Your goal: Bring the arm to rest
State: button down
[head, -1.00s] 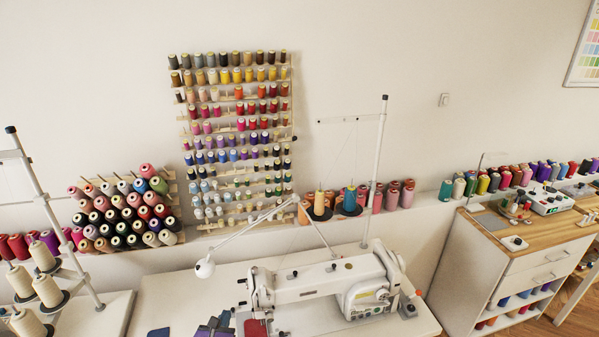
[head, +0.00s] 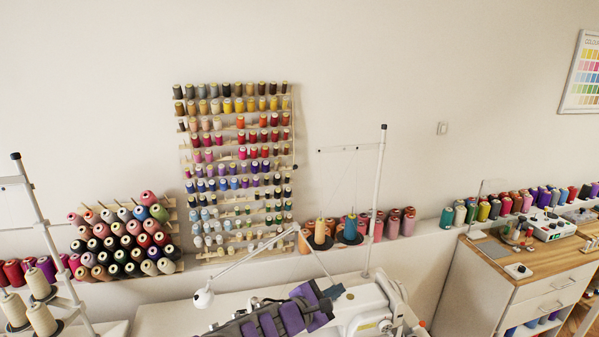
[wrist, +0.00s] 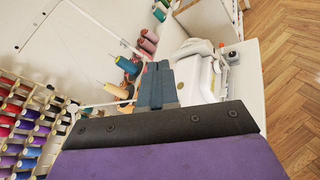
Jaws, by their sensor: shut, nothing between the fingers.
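My arm, dark with purple pads, reaches up from the bottom edge of the head view. Its end, my gripper (head: 332,291), is in front of the white sewing machine (head: 372,318) and hides much of it. In the wrist view my gripper (wrist: 155,85) is a dark blue-grey pair of fingers, shut with nothing held. The sewing machine (wrist: 198,75) shows beyond it there. I cannot tell whether the gripper touches the machine.
A white sewing table (head: 160,318) lies below the arm. A thread stand (head: 376,200) rises behind the machine. A wall rack of spools (head: 235,165) and a pile of cones (head: 120,240) stand behind. A wooden-topped cabinet (head: 520,285) is at right.

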jog(key=s+d+r+m+g, duration=0.4)
jog(key=s+d+m+g, duration=0.2)
jog(key=s+d+m, duration=0.5)
jog(key=s+d+m+g+y, duration=0.2)
jog(key=s+d+m+g, duration=0.15)
jog(key=s+d, duration=0.5)
jog(key=s+a+f+m+g+y, duration=0.1)
jog(key=s+a+y, duration=0.4)
jog(key=s, duration=0.5)
jog(key=s+a+f+m+g+y, duration=0.2)
jog(key=s+a+m+y, duration=0.2)
jog(key=s+a, duration=0.4)
jog(key=shift+s+a+y, duration=0.25)
jog(key=shift+s+y, duration=0.15)
jog(key=shift+s, duration=0.7)
